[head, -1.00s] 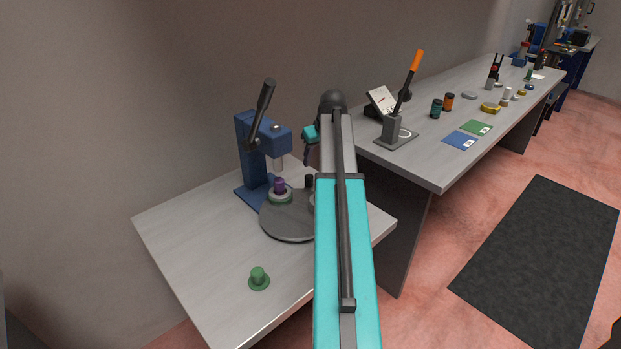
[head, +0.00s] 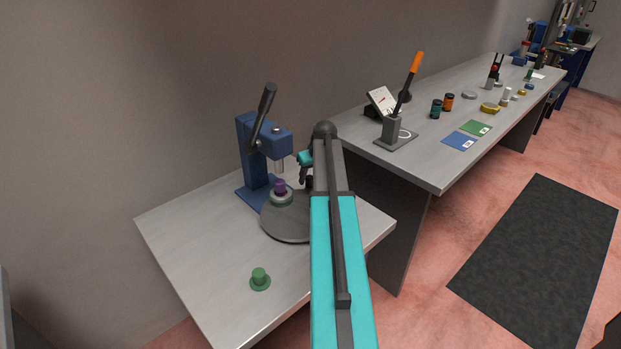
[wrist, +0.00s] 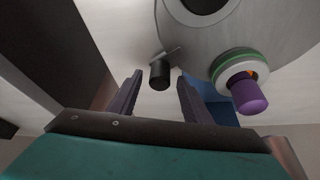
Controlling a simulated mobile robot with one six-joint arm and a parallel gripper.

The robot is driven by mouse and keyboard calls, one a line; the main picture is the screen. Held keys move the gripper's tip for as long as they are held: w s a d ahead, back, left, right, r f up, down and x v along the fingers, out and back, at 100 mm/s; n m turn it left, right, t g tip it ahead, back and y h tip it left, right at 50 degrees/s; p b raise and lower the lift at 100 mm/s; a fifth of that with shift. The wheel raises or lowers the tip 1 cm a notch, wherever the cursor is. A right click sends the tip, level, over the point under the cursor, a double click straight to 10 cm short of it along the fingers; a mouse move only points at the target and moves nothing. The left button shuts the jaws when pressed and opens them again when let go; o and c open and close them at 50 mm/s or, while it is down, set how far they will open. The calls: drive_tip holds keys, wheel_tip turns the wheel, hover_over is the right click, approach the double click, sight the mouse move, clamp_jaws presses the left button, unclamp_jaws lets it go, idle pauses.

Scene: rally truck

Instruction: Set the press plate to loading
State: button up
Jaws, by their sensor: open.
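The blue press (head: 252,150) with its dark lever stands at the back of the near table. Under its ram is the round grey press plate (head: 283,226), partly hidden by my arm. A purple piece (head: 280,186) sits in a pale, green-edged ring on the plate; it also shows at the right of the wrist view (wrist: 248,95). A black knob (wrist: 160,74) stands on a small tab at the plate's edge. My gripper (wrist: 159,82) is open, with the knob showing between its fingertips; I cannot tell whether they touch it. In the head view the gripper is mostly hidden behind my arm.
A green flanged piece (head: 260,279) stands near the table's front. To the right, a longer table (head: 430,165) holds an orange-handled lever (head: 407,95), blue and green cards and several small parts. A dark mat (head: 545,255) lies on the floor.

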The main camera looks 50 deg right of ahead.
drive_tip(key=shift+x, duration=0.9)
clamp_jaws()
